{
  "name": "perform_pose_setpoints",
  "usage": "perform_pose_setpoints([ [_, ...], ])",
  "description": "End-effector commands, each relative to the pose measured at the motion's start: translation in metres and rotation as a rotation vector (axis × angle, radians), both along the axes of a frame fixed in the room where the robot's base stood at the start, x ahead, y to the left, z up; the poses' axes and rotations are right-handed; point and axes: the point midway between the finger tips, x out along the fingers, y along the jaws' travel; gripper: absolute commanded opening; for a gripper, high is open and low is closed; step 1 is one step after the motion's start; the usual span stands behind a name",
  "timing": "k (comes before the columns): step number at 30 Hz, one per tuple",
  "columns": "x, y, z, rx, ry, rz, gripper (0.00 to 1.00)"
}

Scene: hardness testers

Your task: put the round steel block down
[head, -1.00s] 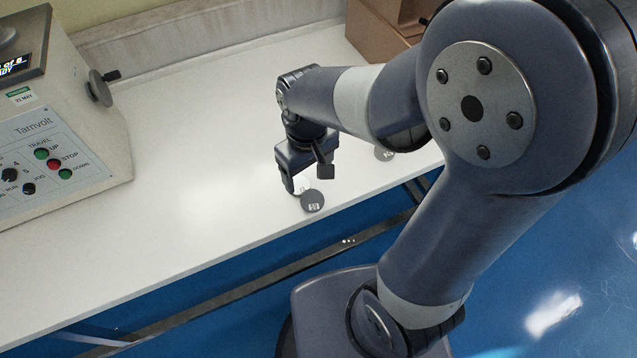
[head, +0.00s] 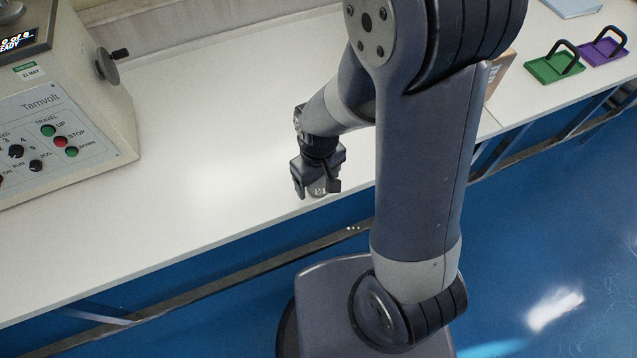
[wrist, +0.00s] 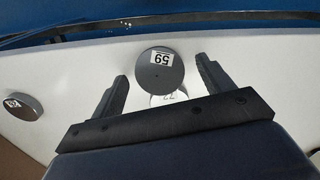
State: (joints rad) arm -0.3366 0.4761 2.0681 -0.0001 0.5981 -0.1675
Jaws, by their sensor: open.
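My gripper (wrist: 163,72) is open, pointing down over the front part of the white bench. In the head view my gripper (head: 317,190) stands over a small grey labelled block, mostly hidden by the fingers.
Another dark round labelled block (wrist: 22,107) lies to the left in the wrist view. The bench's front edge is close to the gripper. A Tarnvolt tester (head: 70,115) stands at the left. Green (head: 553,68) and purple (head: 603,50) trays are at the right. The bench middle is clear.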

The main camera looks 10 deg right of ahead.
Motion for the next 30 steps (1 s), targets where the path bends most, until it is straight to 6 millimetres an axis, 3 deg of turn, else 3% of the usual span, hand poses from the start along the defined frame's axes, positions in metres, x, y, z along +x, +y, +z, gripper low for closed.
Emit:
perform_pose_setpoints([
  [7,0.0001,0.0002,-0.0008,0.0,-0.001,0.0,0.76],
  [30,0.0003,0.0002,-0.0003,0.001,-0.002,0.0,0.14],
])
